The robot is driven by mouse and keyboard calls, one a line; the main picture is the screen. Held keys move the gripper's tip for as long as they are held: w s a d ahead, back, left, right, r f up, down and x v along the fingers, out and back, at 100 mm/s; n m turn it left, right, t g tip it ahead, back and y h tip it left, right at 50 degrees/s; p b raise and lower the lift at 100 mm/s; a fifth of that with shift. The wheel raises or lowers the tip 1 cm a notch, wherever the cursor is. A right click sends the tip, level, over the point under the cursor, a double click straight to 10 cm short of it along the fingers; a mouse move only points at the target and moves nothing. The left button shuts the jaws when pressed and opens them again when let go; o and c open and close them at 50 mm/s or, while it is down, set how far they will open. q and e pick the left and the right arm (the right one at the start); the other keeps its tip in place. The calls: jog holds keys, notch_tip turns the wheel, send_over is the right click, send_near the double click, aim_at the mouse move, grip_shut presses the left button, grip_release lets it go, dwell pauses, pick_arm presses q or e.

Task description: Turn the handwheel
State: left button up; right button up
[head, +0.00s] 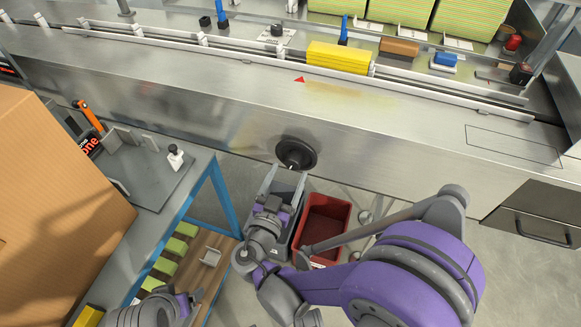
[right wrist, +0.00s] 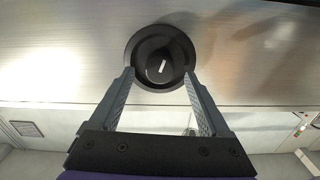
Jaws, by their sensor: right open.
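The handwheel (head: 297,154) is a round black wheel on the steel front face of the machine, in the middle of the head view. It also shows at the top centre of the right wrist view (right wrist: 161,56), with a small white mark on its hub. My right gripper (head: 287,178) is open, just below and in front of the wheel. In the right wrist view its two fingers (right wrist: 159,78) point at the wheel, with their tips by its lower left and lower right. I cannot tell whether they touch it. My left gripper (head: 165,304) shows partly at the bottom edge; its jaws are unclear.
A red bin (head: 323,222) stands below the wheel, beside my right arm. A blue-legged table (head: 150,170) and a large cardboard box (head: 50,190) are at the left. A yellow pack (head: 338,57) lies on the conveyor above. A drawer handle (head: 543,230) is at the right.

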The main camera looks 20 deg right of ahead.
pick_arm(q)
jog(key=shift+r, duration=0.1)
pick_arm(e)
jog(key=v, duration=0.7)
jog(key=shift+s+a, duration=0.25)
jog(key=shift+s, duration=0.1)
jog(key=shift+d, duration=0.1)
jog(key=s+d+f+n+g+y, duration=0.3)
jog(key=s+d+f+g, duration=0.1)
jog(key=d+g, duration=0.15)
jog(key=s+d+f+n+g+y, duration=0.2)
jog(key=s+d+f+g, duration=0.25)
jog(key=d, duration=0.25)
jog(key=s+a+r+n+y, duration=0.2)
jog(key=s+n+y, duration=0.1)
jog(key=s+y, duration=0.2)
pick_arm(q)
notch_tip(320, 180, up, 16)
jog(key=w+p, duration=0.2)
jog(key=p, duration=1.3)
jog(key=shift+r+t, duration=0.25)
jog(key=shift+t, duration=0.15)
pick_arm(e)
notch_tip(320, 180, up, 16)
jog(key=w, duration=0.2)
jog(key=shift+w, duration=0.15)
